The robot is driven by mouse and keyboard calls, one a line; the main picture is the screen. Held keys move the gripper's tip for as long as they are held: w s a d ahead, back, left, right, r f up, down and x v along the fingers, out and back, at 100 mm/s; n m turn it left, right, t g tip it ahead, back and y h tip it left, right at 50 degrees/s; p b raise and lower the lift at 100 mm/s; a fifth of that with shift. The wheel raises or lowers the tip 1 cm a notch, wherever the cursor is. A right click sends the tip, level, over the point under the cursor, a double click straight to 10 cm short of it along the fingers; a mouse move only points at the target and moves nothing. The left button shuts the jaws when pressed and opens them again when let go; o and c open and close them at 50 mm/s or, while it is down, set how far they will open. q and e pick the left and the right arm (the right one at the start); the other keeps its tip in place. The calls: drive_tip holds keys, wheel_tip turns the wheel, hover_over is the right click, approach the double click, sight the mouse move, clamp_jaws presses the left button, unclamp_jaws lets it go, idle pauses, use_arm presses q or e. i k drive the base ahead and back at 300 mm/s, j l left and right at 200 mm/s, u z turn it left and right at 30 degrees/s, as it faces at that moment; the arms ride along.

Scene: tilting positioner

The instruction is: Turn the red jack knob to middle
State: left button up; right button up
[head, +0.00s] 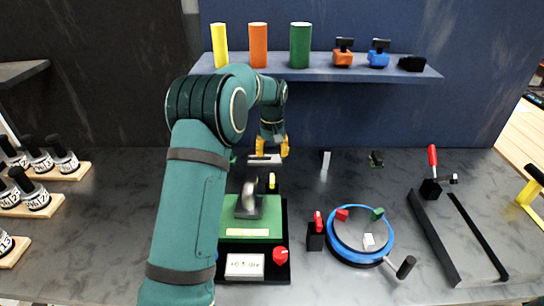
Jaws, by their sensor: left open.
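The red jack knob (281,256) sits at the front right corner of the black base of the tilting positioner, beside a white label card (244,265). The green plate (262,222) of the positioner carries a grey metal piece (248,201). My left gripper (270,152), with yellow fingers, is open behind the positioner, well away from the knob. My left arm covers the positioner's left side. My right gripper is not in view.
A blue-rimmed turntable (358,238) with a crank and a small black block with a red lever (317,230) stand to the right. A red-handled clamp (433,170) is farther right. A shelf (340,73) holds cylinders and small blocks. Bottles (62,155) stand at left.

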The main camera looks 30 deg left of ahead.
sight(280, 254)
drive_tip(key=k, duration=1.5)
